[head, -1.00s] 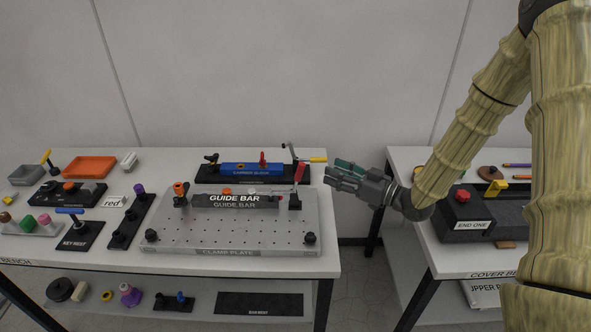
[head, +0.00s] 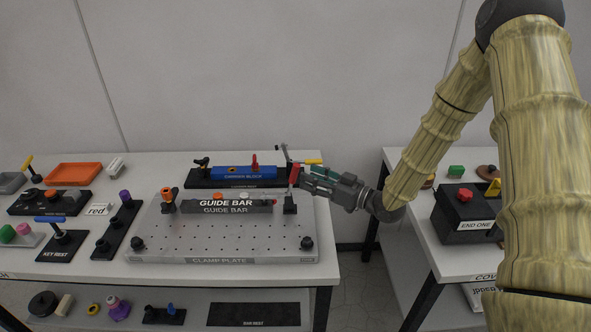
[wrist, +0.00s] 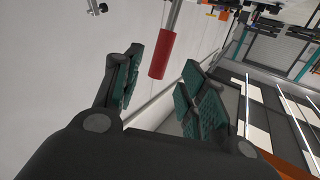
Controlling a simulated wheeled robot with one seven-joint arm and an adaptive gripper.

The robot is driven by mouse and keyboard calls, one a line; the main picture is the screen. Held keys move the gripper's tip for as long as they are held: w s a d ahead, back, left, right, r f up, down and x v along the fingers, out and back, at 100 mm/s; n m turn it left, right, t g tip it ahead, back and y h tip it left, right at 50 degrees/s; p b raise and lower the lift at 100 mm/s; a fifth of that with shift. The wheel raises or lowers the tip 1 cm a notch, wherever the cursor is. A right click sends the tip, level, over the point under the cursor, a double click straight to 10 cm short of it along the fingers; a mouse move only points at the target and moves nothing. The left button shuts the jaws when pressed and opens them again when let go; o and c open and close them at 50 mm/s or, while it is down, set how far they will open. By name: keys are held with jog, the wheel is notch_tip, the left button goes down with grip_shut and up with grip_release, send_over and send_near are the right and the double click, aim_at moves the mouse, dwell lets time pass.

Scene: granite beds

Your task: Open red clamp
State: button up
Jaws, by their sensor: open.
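The red clamp's handle (head: 295,174) stands upright at the right end of the guide bar (head: 225,207), on the clamp plate (head: 215,240). In the wrist view the red handle (wrist: 162,54) is a red sleeve on a grey rod, just beyond and between the fingertips. My gripper (head: 306,178) comes in from the right at the height of the handle. In the wrist view my gripper (wrist: 155,88) has its teal finger pads apart, with nothing held. I cannot tell from the head view whether a fingertip touches the handle.
A blue carrier block (head: 245,172) with clamps stands just behind the guide bar. A yellow handle (head: 313,162) is close behind my gripper. A gap separates this bench from the right-hand table with a black box (head: 465,222). The plate's front is mostly clear.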

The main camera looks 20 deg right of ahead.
aim_at(295, 172)
jog(key=shift+p+x, duration=0.9)
jog(key=shift+x, duration=2.2)
grip_shut()
